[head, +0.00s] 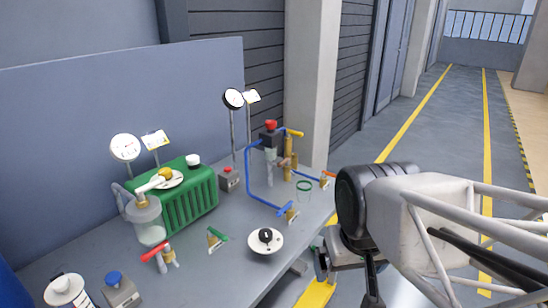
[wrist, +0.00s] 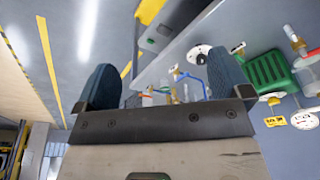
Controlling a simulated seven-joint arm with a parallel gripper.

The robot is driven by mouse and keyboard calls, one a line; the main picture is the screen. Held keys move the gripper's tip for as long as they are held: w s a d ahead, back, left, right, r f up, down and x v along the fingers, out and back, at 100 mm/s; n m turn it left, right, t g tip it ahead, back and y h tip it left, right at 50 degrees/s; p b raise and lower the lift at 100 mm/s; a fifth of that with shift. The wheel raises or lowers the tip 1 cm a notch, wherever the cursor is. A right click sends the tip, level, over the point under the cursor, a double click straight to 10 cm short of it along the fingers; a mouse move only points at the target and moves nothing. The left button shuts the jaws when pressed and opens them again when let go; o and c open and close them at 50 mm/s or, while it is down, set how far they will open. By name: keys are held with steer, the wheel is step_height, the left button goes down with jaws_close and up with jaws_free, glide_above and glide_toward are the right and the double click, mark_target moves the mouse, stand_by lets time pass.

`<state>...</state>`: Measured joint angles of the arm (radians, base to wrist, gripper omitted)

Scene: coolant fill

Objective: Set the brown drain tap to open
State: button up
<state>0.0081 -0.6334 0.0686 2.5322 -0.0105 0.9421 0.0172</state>
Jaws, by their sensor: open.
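In the head view a small brown handle (head: 285,161), which looks like the brown drain tap, sits on the pipework at the bench's far right end. It is small and partly crowded by pipes, so I cannot tell its exact setting. In the wrist view the pipework (wrist: 182,82) shows small between the fingers, and I cannot make out the brown tap there. My gripper (head: 345,284) is to the right of and nearer than the pipework, off the bench's front edge. Its two blue-grey padded fingers stand wide apart in the wrist view (wrist: 163,82), with nothing between them.
Open floor lies right of the bench.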

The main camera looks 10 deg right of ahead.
steer(key=c, duration=0.4)
steer(key=shift+w+r, duration=0.25)
steer(key=shift+w, duration=0.25)
steer(key=c, duration=0.4)
steer(key=w+r, duration=0.1)
steer(key=w, duration=0.4)
steer(key=w+r+m, duration=0.1)
steer(key=w+r, duration=0.1)
steer(key=w, duration=0.3)
steer(key=w+r+m, duration=0.1)
steer(key=w, duration=0.4)
steer(key=shift+w+a+r+y, duration=0.1)
steer(key=shift+w+r+y, duration=0.15)
steer(key=shift+w+y, duration=0.05)
steer(key=shift+c, duration=0.8)
steer(key=m+g+y, duration=0.1)
steer(key=m, duration=0.6)
glide_above(283, 162)
steer(key=d, duration=0.1)
step_height(283, 162, down, 11)
steer(key=shift+s, duration=0.4)
steer(key=shift+w+a+f, duration=0.15)
steer(key=shift+a+f, duration=0.05)
steer(key=shift+f, duration=1.05)
steer(key=shift+w+a+f, duration=0.15)
steer(key=shift+w+f, duration=0.05)
steer(key=shift+f, duration=1.05)
steer(key=shift+w+a+f, duration=0.15)
steer(key=shift+a+f, duration=0.05)
steer(key=shift+f, duration=1.05)
